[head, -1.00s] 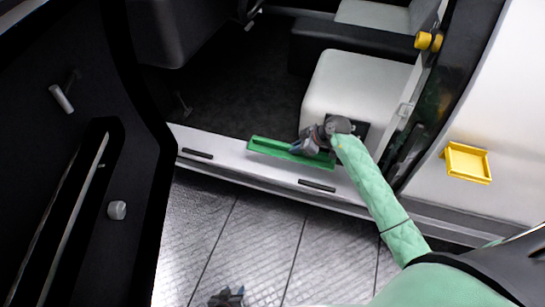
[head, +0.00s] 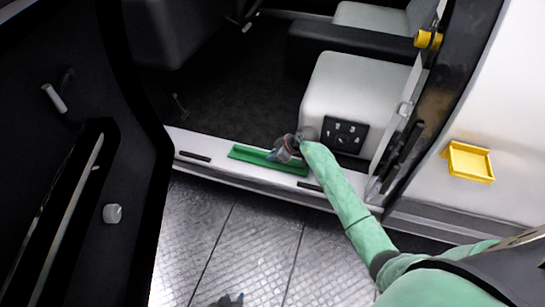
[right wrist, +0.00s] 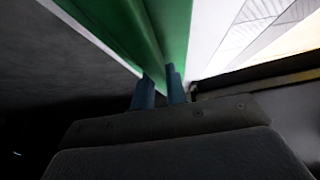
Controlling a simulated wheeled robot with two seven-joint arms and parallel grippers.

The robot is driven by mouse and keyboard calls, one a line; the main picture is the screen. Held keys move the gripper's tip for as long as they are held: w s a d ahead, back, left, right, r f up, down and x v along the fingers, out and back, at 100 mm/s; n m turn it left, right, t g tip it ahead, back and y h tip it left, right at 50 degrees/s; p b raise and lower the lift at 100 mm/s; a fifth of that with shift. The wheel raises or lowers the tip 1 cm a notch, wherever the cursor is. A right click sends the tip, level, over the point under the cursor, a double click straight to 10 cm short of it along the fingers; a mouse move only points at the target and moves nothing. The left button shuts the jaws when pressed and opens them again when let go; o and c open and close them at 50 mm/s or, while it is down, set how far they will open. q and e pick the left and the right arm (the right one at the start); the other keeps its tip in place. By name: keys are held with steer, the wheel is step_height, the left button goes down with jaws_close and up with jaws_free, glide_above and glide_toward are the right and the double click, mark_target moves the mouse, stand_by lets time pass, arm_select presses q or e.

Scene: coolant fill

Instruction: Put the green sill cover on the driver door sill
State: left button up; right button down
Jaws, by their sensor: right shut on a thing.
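The green sill cover (head: 250,155) is a long strip lying along the white driver door sill (head: 222,168), over its middle part. I cannot tell whether it rests fully on the sill or is held just above it. My right gripper (head: 277,155) is at the cover's right half. In the right wrist view the gripper (right wrist: 160,88) is shut on the raised edge of the green cover (right wrist: 174,35). My left gripper (head: 231,300) is low at the bottom edge of the head view, over the floor; its jaws are too small and cut off to judge.
Dark slots show at the sill's left (head: 195,156) and right. The open black door (head: 80,150) stands at the left. A grey seat (head: 350,90) is inside. A yellow tray (head: 469,162) is on the white body panel at the right. The tiled floor (head: 260,235) is clear.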

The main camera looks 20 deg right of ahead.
steer(key=shift+f, duration=0.3)
steer(key=c, duration=1.4)
jaws_free()
